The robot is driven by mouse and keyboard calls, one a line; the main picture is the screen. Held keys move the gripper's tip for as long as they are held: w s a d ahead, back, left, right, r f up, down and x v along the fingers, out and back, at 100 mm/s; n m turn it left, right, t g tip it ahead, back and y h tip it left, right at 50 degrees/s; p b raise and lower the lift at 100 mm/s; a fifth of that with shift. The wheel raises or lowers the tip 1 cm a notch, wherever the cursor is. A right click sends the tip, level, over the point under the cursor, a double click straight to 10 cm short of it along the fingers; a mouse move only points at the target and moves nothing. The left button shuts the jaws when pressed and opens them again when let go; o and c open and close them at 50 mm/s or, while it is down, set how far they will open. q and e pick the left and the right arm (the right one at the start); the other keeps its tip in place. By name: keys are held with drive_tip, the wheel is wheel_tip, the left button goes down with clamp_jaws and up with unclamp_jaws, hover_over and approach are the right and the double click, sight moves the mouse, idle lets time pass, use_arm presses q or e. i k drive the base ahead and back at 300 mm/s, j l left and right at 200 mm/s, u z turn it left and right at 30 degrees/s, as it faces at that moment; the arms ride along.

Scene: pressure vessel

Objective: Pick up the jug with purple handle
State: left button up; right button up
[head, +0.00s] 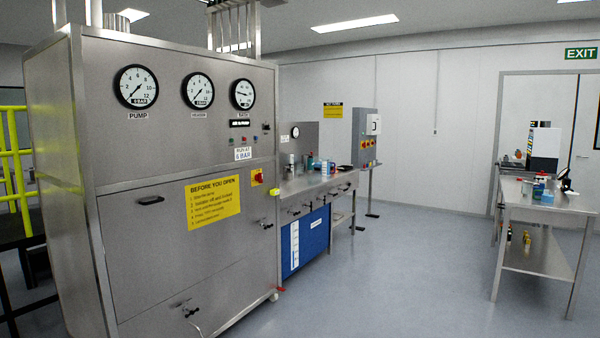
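I cannot make out a jug with a purple handle in the head view. Small items stand on the steel bench (318,182) beyond the large cabinet, among them a green-teal one (309,162). Neither of my grippers shows in this view.
A large steel gauge cabinet (130,220) fills the left, with a yellow notice (213,202). A yellow railing (14,160) stands behind it. A blue cabinet (300,243) sits under the bench. Open grey floor (400,275) lies between bench and table.

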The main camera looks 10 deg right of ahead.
sight(325, 164)
drive_tip(key=i+l+z, duration=0.25)
drive_tip(key=i+z, duration=0.2)
drive_tip(key=i, duration=0.4)
drive_tip(key=i+z, duration=0.4)
drive_tip(key=i, duration=0.5)
drive_tip(key=i+l+z, duration=0.1)
drive_tip(key=i+z, duration=0.2)
drive_tip(key=i, duration=0.7)
drive_tip(key=i+j+z, duration=0.15)
drive_tip(key=i+z, duration=0.15)
drive_tip(key=i, duration=0.65)
drive_tip(key=i+j+u, duration=0.15)
drive_tip(key=i+u, duration=0.15)
drive_tip(key=i, duration=0.2)
drive_tip(key=i+u, duration=0.25)
drive_tip(key=i, duration=0.3)
drive_tip(key=i+l+u, duration=0.1)
drive_tip(key=i+u, duration=0.2)
drive_tip(key=i, duration=0.2)
drive_tip(key=i+l+u, duration=0.3)
drive_tip(key=i, duration=0.25)
